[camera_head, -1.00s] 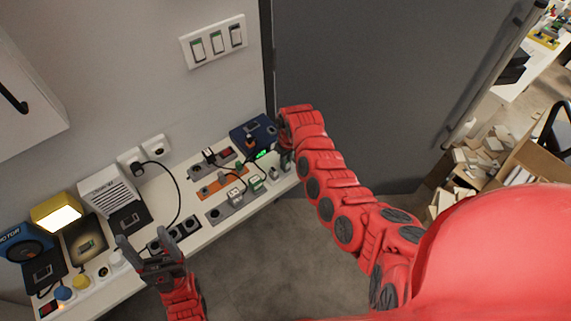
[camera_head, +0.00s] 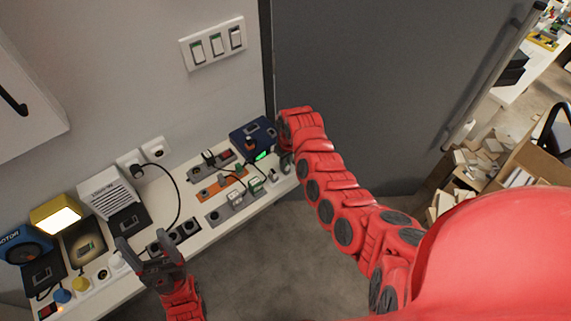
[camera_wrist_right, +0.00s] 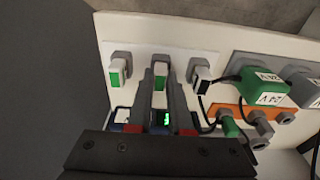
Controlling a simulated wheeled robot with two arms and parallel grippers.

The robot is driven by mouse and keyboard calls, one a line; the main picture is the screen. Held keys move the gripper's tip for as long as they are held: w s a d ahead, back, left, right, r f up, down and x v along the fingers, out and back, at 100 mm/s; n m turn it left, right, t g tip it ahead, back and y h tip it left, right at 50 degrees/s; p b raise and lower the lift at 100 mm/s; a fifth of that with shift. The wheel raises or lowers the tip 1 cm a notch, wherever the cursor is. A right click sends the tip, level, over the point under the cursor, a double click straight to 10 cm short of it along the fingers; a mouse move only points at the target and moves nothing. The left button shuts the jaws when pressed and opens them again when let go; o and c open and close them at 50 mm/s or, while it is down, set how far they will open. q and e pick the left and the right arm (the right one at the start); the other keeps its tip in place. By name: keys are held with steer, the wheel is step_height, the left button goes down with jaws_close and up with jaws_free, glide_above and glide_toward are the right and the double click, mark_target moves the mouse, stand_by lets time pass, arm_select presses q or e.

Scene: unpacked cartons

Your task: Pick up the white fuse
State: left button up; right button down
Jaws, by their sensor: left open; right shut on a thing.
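In the right wrist view, a white strip holds three small fuse-like pieces in grey sockets. A similar white and green piece (camera_wrist_right: 115,75) stands to the left, and a white piece with a black end (camera_wrist_right: 202,76) to the right. In the head view my right gripper (camera_head: 286,162) is at the bench's right end, mostly hidden by its arm. My left gripper (camera_head: 150,252) is open and empty.
A green plug (camera_wrist_right: 264,84) and an orange strip (camera_wrist_right: 240,111) with connectors lie close on the right in the wrist view. A blue box (camera_head: 252,136) stands at the bench's back right. Cables, sockets and a lit yellow lamp (camera_head: 56,217) fill the bench further left.

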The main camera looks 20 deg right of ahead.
steer(key=shift+w+r, duration=0.1)
steer(key=shift+w, duration=0.05)
steer(key=shift+r+b, duration=0.6)
steer(key=shift+r, duration=0.2)
steer(key=shift+s+a+r+b, duration=0.2)
steer(key=shift+r+b, duration=0.1)
steer(key=shift+r, duration=0.1)
steer(key=shift+s+a+r+b, duration=0.2)
steer(key=shift+r+b, duration=0.1)
steer(key=shift+r, duration=0.1)
steer(key=s, duration=0.1)
steer(key=s+a, duration=0.1)
steer(key=s+b, duration=0.1)
steer(key=shift+s+a+r, duration=0.2)
steer(key=shift+s+a, duration=0.15)
steer(key=shift+s, duration=0.05)
steer(key=s+a+r+p, duration=0.1)
steer(key=s+a, duration=0.4)
steer(key=s, duration=0.5)
steer(key=shift+p, duration=0.9)
steer(key=shift+r, duration=0.1)
